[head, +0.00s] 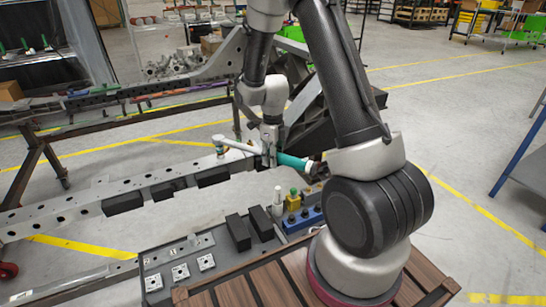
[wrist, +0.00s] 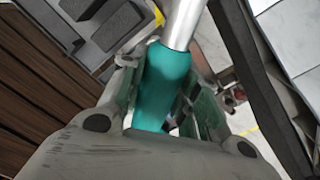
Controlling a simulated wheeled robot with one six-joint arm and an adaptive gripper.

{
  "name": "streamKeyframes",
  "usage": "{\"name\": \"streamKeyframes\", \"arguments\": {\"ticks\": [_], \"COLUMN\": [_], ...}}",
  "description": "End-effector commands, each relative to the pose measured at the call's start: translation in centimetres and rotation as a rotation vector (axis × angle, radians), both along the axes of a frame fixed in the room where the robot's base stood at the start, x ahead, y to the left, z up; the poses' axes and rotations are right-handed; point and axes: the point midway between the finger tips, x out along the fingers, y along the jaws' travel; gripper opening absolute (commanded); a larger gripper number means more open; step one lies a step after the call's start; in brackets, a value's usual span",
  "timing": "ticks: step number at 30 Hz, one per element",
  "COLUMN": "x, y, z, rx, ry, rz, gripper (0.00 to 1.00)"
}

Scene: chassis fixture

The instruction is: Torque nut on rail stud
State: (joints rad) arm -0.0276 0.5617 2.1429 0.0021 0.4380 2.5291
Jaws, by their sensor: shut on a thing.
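My gripper (head: 270,150) is shut on a torque wrench with a teal handle (head: 291,161). In the wrist view the teal handle (wrist: 160,88) lies between the green-padded fingers, and its silver shaft (wrist: 184,24) runs up out of the picture. In the head view the wrench's pale shaft (head: 236,146) points left, and its far end (head: 219,143) is over the grey rail (head: 75,198). A small upright piece shows under that end. I cannot tell whether it is a socket, nut or stud, or whether they touch.
Black blocks (head: 122,203) sit along the rail's near side. A grey tray (head: 165,252) holds several small square plates (head: 180,272) and black blocks. A blue rack (head: 300,222) with upright pieces stands beside it. A slatted brown deck (head: 245,288) is in front. Open floor lies to the right.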

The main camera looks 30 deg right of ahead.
Motion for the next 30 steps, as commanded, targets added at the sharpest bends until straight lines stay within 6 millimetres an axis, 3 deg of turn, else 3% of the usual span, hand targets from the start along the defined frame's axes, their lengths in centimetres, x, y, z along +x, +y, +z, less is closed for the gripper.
{"name": "streamKeyframes", "arguments": {"ticks": [30], "x": [0.1], "y": [0.0], "z": [1.9], "rx": [0.000], "ry": [-0.003], "rz": [0.001], "gripper": [0.00]}}
